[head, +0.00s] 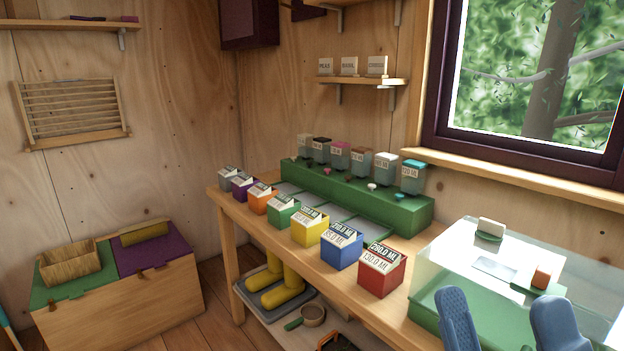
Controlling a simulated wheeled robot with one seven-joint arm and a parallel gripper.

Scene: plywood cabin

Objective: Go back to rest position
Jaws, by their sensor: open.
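My gripper (505,318) shows at the bottom right of the head view as two blue fingers pointing up. The fingers are well apart, with nothing between them. They appear in front of a clear-walled case with a green base (426,312) at the right end of the wooden bench. Inside or behind the clear walls I see a small white block (491,227) on a green stand and an orange-brown block (542,275). The rest of my arm is out of view.
A window (540,75) is at right. A wooden chest (125,300) stands at left.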

